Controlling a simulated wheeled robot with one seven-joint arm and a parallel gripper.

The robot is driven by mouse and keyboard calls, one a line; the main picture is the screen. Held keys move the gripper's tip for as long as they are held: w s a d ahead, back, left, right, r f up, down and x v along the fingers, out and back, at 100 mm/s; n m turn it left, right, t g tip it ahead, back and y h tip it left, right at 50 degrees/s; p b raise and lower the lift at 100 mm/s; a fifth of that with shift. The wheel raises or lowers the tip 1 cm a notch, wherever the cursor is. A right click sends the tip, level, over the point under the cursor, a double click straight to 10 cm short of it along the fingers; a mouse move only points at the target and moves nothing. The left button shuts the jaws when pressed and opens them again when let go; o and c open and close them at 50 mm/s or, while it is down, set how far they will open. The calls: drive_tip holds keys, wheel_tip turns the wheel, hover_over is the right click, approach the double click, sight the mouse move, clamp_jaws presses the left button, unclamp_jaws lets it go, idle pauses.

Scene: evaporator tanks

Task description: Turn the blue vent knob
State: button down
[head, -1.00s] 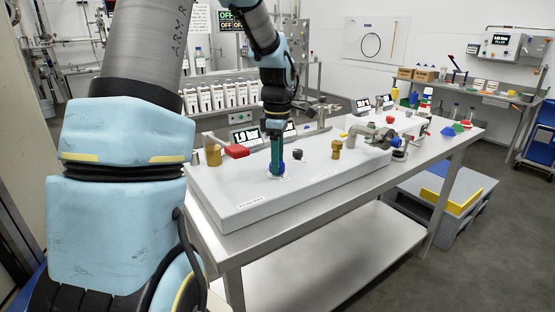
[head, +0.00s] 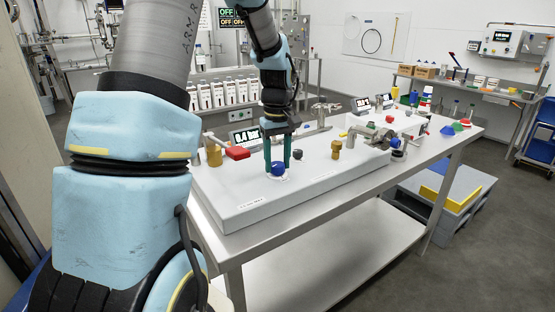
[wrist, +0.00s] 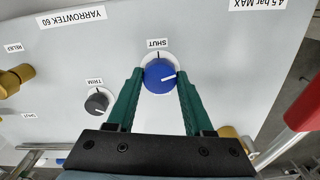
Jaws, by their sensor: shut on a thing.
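The blue vent knob (head: 278,169) stands on the front part of the pale grey panel box (head: 310,182). In the wrist view the blue knob (wrist: 158,77) sits on a white dial, with the label SHUT (wrist: 157,43) and a dark tick above it. My gripper (head: 278,171) reaches down from above, with one green finger on each side of the knob. In the wrist view my gripper (wrist: 160,74) is shut on the knob, its fingertips at the knob's left and right sides.
A dark TRIM knob (wrist: 97,101) is beside the left finger. A red handle (head: 238,153) and brass fittings (head: 213,151) (head: 336,150) rise from the panel. A display (head: 245,137) stands behind. Pipework (head: 372,139) is at the panel's right end.

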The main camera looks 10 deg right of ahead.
drive_tip(key=m+p, duration=0.1)
drive_tip(key=m, duration=0.4)
drive_tip(key=shift+m, duration=0.3)
drive_tip(key=m+p, duration=0.1)
drive_tip(key=m, duration=0.4)
drive_tip(key=m+p, duration=0.2)
drive_tip(key=m, duration=0.3)
drive_tip(key=shift+r+m, duration=0.1)
drive_tip(key=shift+m, duration=0.3)
drive_tip(key=shift+m+p, duration=0.9)
drive_tip(key=shift+m, duration=1.4)
drive_tip(key=shift+c, duration=1.4)
unclamp_jaws()
